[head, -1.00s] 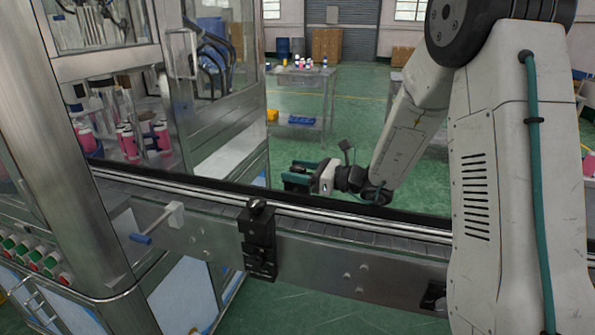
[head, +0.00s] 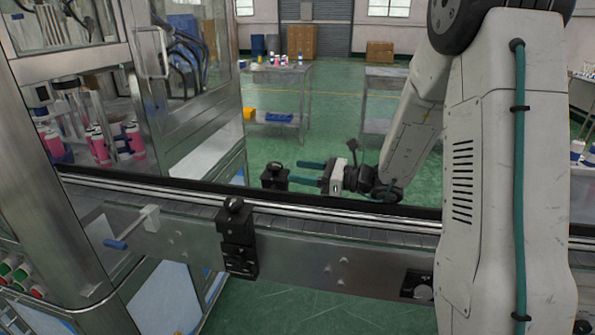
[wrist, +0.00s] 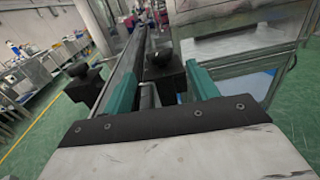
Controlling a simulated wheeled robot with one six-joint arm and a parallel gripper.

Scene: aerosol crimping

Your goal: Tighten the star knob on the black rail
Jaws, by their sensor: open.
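A dark bracket (head: 274,179) with a dark knob (head: 275,166) on top stands on the far side of the conveyor, by the black rail (head: 160,181). My gripper (head: 296,172) is just right of it, its two teal fingers open and pointing left at it, apparently empty. In the wrist view, the dark bracket and round-topped knob (wrist: 159,58) appear ahead, between the open fingers of my gripper (wrist: 162,75). A gap shows between fingertips and bracket in the head view. Whether the knob is tight cannot be told.
A second black bracket (head: 237,245) with a knob stands on the conveyor's near side; it also shows at left in the wrist view (wrist: 84,84). A glazed machine (head: 185,80) stands at left. Green floor lies open behind.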

